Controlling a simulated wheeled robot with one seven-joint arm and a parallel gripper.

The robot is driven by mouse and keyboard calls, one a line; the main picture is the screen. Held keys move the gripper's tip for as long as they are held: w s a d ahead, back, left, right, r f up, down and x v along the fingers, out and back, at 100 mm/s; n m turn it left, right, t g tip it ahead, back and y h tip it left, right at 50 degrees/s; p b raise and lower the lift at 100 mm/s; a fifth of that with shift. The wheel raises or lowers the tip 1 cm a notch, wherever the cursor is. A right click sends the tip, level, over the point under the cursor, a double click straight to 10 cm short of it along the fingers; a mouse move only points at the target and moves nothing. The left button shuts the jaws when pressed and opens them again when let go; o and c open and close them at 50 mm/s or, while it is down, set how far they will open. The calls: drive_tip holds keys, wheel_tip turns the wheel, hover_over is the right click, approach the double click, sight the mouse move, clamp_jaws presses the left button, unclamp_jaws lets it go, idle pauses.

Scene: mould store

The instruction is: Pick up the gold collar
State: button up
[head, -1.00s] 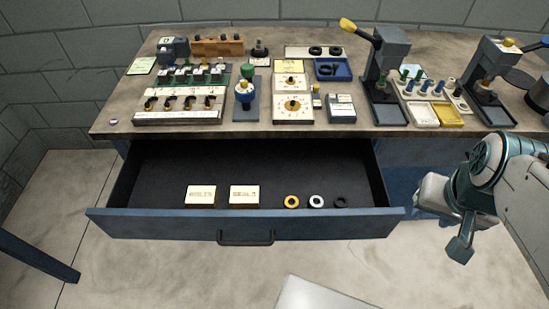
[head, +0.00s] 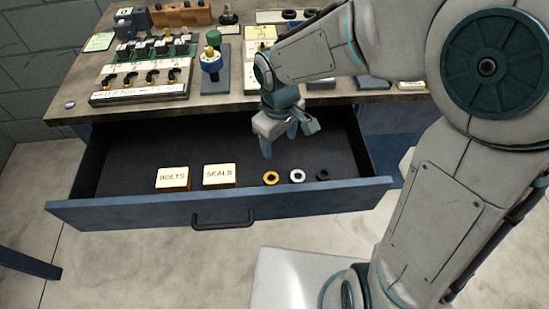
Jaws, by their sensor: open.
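The gold collar (head: 271,178) is a small yellow ring lying flat on the dark floor of the open drawer (head: 120,211). It is the leftmost of three rings in a row, beside a white ring (head: 297,175) and a black ring (head: 322,174). My gripper (head: 279,146) points down over the drawer, a little behind and above the gold collar, apart from it. Its jaws are open and appear empty. The gold collar is fully visible.
A box labelled BOLTS (head: 172,178) and a box labelled SEALS (head: 219,175) stand in the drawer left of the rings. The drawer's front wall and handle (head: 223,219) are close in front. The workbench (head: 72,112) behind carries racks and fixtures. My arm hides its right side.

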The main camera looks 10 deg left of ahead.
drive_tip(key=a+f, duration=0.2)
drive_tip(key=n+b, duration=0.1)
drive_tip(key=b, duration=0.1)
hover_over(271, 178)
drive_tip(key=f, duration=0.7)
drive_tip(key=shift+w+a, duration=0.2)
drive_tip(key=f, duration=0.6)
drive_tip(key=shift+s+d+f+b, duration=0.15)
drive_tip(key=shift+d+f+b, duration=0.05)
drive_tip(key=shift+b, duration=0.15)
drive_tip(key=c, duration=1.1)
